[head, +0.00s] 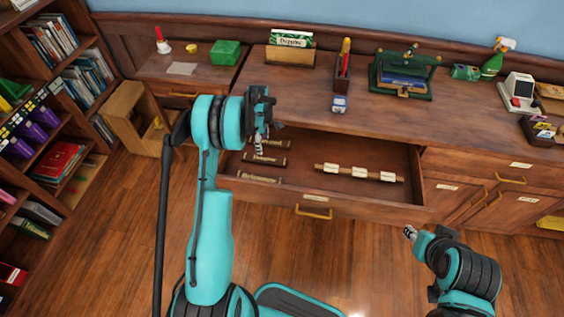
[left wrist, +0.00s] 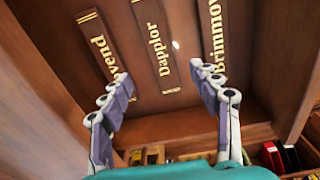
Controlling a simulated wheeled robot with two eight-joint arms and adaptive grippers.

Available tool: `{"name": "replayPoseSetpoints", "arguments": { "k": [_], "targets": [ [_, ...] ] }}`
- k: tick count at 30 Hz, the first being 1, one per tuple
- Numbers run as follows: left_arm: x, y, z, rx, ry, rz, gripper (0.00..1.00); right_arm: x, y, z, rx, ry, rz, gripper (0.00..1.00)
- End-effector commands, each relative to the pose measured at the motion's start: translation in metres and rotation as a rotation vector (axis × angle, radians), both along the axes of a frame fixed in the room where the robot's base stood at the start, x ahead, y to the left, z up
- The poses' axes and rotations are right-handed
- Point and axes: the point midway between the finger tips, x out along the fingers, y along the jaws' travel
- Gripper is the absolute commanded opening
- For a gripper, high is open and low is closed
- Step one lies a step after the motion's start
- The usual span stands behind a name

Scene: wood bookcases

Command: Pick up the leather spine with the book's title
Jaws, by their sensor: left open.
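Dark leather spines with gold titles lie in the left part of the open drawer (head: 330,201). In the left wrist view one reads "Dapplor" (left wrist: 158,48), "Brimmow…" (left wrist: 213,42) is to its right, and one ending in "vend" (left wrist: 98,45) is to its left. In the head view the nearest spine (head: 258,179) lies clear of the arm, while the farther ones are partly hidden. My left gripper (head: 262,142) is over them, open and empty, its fingers (left wrist: 170,88) apart on either side of the Dapplor spine's lower end. My right gripper (head: 410,234) is outside the drawer, small in view.
A wooden strip with white labels (head: 358,173) lies in the drawer's right half. A bookcase (head: 62,95) stands at left.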

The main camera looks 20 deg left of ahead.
Motion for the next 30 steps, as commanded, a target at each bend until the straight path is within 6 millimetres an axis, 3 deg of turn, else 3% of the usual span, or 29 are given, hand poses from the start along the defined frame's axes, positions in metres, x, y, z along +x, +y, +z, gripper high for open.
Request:
{"name": "replayPoseSetpoints", "arguments": {
  "k": [7,16,23,30],
  "targets": [
    [0.000,0.011,-0.034,-0.009,0.026,0.083,0.62,0.000,0.000,0.001,0.000,0.000,0.000,0.36],
    [0.001,0.009,-0.064,-0.009,0.026,0.081,0.62,0.000,0.000,-0.011,0.000,0.000,0.000,0.36],
    [0.003,0.008,-0.099,-0.009,0.025,0.081,0.62,0.000,0.000,-0.027,0.000,0.000,0.000,0.36],
    [0.003,0.008,-0.104,-0.009,0.025,0.080,0.62,0.000,0.000,-0.027,0.000,0.000,0.000,0.36]
  ]
}}
